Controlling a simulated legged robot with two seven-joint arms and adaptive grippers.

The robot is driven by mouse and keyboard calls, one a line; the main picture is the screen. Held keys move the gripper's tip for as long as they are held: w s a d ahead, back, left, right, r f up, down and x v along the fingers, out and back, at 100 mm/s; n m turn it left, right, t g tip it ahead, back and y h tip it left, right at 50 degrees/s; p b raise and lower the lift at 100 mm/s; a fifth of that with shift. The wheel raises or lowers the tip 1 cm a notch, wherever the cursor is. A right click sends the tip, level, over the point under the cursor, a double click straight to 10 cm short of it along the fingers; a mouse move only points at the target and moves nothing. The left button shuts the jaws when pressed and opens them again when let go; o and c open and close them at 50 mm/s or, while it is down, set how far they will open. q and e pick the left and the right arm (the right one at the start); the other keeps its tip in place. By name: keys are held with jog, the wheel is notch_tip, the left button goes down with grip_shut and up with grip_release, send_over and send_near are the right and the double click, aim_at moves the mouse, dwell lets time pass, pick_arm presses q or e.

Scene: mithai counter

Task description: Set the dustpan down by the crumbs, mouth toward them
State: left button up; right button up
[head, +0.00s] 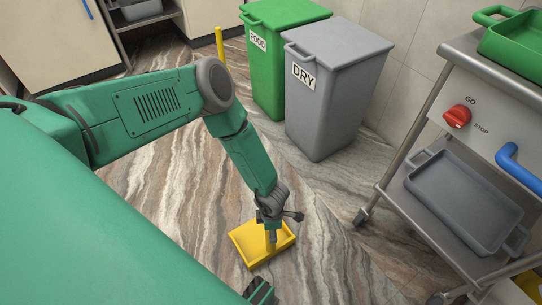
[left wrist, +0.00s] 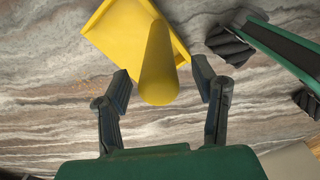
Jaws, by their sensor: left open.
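The yellow dustpan (head: 240,240) lies on the marbled floor below my left arm in the head view. It also shows at the top of the left wrist view (left wrist: 115,35), with its thick round handle (left wrist: 158,70) pointing toward the camera. My left gripper (left wrist: 161,76) is open, with a finger on each side of the handle; I see gaps between them. In the head view this gripper (head: 272,222) is right over the pan. Faint orange crumbs (left wrist: 90,88) lie on the floor below and left of the pan. My right gripper is not in view.
A green FOOD bin (head: 270,70) and a grey DRY bin (head: 330,100) stand behind the pan. A metal cart (head: 395,165) with a grey tray (head: 465,195) is at the right. A yellow pole (head: 220,45) stands by the bins.

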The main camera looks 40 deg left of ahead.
pick_arm(q)
jog(key=r+p, duration=0.1)
jog(key=r, duration=0.2)
jog(key=r+p, duration=0.2)
jog(key=r, duration=0.2)
jog(key=r+p, duration=0.1)
jog(key=r, duration=0.3)
jog(key=shift+a, duration=0.25)
jog(key=s+a+r+m, duration=0.2)
jog(key=s+r+m, duration=0.5)
jog(key=m, duration=0.6)
jog(key=s+a+r+m, duration=0.2)
jog(key=s+r+m, duration=0.5)
jog(key=s+m, duration=0.3)
jog(key=m, duration=0.3)
jog(key=shift+a+r+m+t+p, duration=0.25)
jog(key=shift+r+m+t+p, duration=0.05)
jog(key=shift+r, duration=0.1)
